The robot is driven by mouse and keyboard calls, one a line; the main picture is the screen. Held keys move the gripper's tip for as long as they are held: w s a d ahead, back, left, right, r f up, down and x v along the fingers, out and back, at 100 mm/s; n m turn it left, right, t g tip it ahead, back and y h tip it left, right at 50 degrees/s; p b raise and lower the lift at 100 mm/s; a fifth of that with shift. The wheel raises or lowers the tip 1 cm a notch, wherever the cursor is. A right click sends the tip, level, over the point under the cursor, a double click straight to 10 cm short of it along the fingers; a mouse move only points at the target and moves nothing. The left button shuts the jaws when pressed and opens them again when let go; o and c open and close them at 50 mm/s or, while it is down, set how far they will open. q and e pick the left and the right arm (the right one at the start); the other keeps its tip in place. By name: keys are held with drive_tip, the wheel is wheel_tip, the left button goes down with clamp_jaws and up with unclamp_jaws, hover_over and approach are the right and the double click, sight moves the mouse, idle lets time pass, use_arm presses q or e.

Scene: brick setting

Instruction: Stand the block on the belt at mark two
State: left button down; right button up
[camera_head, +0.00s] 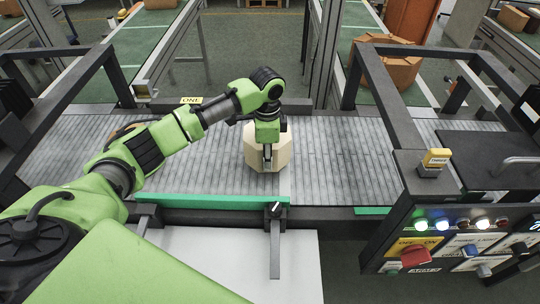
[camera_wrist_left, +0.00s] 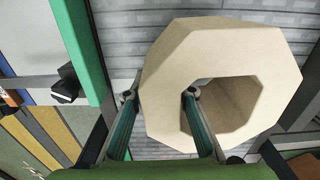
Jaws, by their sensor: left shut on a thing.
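The block (camera_head: 282,153) is a beige, many-sided ring with a hole through it. It is at the middle of the grey slatted belt (camera_head: 340,160); I cannot tell whether it touches the belt. My left gripper (camera_head: 267,160) comes down on it from above. In the left wrist view the gripper (camera_wrist_left: 160,95) is shut on the wall of the block (camera_wrist_left: 210,55), one finger inside the hole and one outside. A label reading ONE (camera_head: 191,100) is on the belt's far edge. I see no label for mark two. My right gripper is not in view.
A green strip (camera_head: 215,202) and a dark lever (camera_head: 275,240) are at the belt's near edge. Dark frames rise on both sides. A control panel (camera_head: 430,240) with lit buttons stands at the right. A brown many-sided box (camera_head: 388,68) is behind. The belt right of the block is clear.

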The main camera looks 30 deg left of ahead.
use_arm(q)
drive_tip(key=shift+w+a+f, duration=0.25)
drive_tip(key=shift+w, duration=0.05)
drive_tip(key=shift+f+p, duration=0.3)
drive_tip(key=shift+f, duration=1.2)
drive_tip(key=c, duration=1.7)
unclamp_jaws()
drive_tip(key=shift+s+f, duration=0.1)
drive_tip(key=shift+s, duration=0.1)
drive_tip(key=shift+d, duration=0.1)
wheel_tip(320, 180, up, 12)
drive_tip(key=shift+r+b, duration=0.1)
drive_tip(key=shift+b, duration=0.9)
